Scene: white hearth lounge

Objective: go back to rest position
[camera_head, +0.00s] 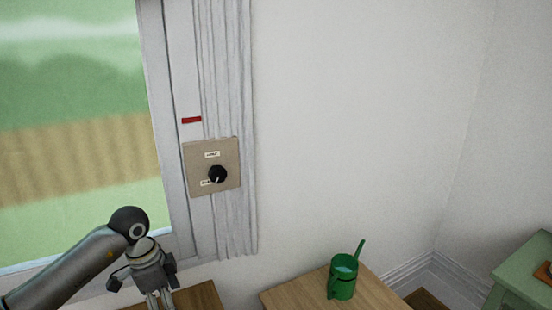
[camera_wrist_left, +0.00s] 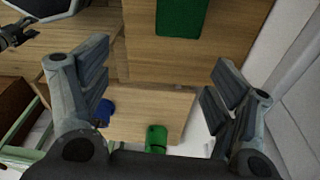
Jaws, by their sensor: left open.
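My left gripper (camera_head: 160,302) is at the lower left of the head view, pointing down in front of the window frame; its tips are cut off by the picture edge. In the left wrist view my left gripper (camera_wrist_left: 160,95) has its fingers wide apart, with nothing between them. A dark jointed part at the top left of that view looks like my right gripper (camera_wrist_left: 14,36); its jaws are too small to read.
A beige wall panel (camera_head: 197,180) with a black knob (camera_head: 218,174) is on the window frame, below a red strip (camera_head: 191,120). A green watering can (camera_head: 343,286) stands on a wooden surface (camera_head: 288,294). A green table (camera_head: 528,262) is at right. The wrist view shows a blue object (camera_wrist_left: 104,112).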

